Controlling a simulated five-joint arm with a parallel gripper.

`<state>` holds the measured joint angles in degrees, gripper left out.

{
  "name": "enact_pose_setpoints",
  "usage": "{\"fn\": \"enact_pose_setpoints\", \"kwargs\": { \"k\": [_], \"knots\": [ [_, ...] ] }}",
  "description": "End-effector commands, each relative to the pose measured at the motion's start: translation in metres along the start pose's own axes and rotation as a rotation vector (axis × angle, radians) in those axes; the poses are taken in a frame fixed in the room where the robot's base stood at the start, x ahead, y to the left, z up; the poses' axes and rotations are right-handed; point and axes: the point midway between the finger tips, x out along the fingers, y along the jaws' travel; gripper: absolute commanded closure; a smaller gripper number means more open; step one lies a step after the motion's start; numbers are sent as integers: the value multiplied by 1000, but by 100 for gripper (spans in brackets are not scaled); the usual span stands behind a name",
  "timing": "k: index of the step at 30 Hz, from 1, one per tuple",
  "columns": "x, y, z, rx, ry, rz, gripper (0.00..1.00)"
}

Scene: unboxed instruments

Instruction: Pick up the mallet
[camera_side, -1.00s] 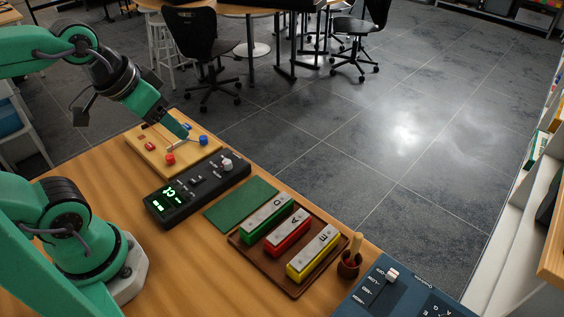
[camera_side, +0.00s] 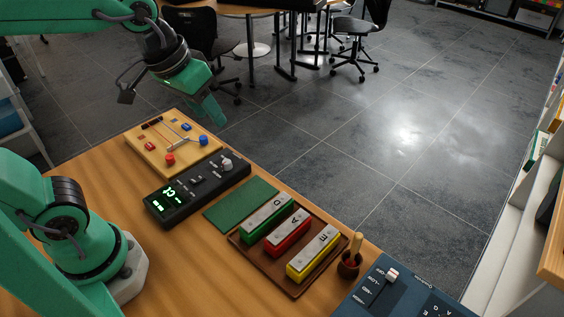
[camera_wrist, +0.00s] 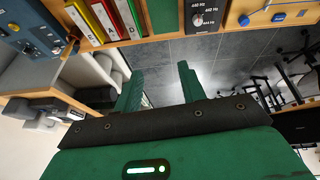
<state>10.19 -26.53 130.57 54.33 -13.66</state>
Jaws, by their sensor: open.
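The mallet (camera_side: 356,246) stands upright in a small brown cup (camera_side: 348,266) at the right of the wooden table in the side view; its pale handle end shows above the rim and its lower part is hidden. In the wrist view the mallet (camera_wrist: 68,47) shows small at the upper left. My gripper (camera_side: 213,112) is in the air above and beyond the wooden board with knobs, far to the left of the mallet. In the wrist view my gripper (camera_wrist: 160,85) has its two fingers apart with nothing between them.
A brown tray (camera_side: 236,236) holds green, red and yellow chime bars, left of the cup. A dark blue panel (camera_side: 400,290) lies right of it. A green mat (camera_side: 240,203), a black tuner box (camera_side: 198,187) and the knobbed board (camera_side: 140,148) line the table's far edge.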

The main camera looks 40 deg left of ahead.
Motion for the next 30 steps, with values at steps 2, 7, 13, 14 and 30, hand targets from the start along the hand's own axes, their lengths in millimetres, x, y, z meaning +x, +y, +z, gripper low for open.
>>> {"fn": "enact_pose_setpoints", "kwargs": {
  "k": [2, 7, 13, 14, 30],
  "knots": [
    [6, 15, -11, -9, -31, 7, 60],
    [19, 48, -29, -40, -87, 14, 60],
    [38, 91, -44, -75, -152, 10, 60],
    [42, 98, -46, -80, -161, 8, 60],
    [117, 230, -39, -162, -311, -69, 60]
  ]
}}
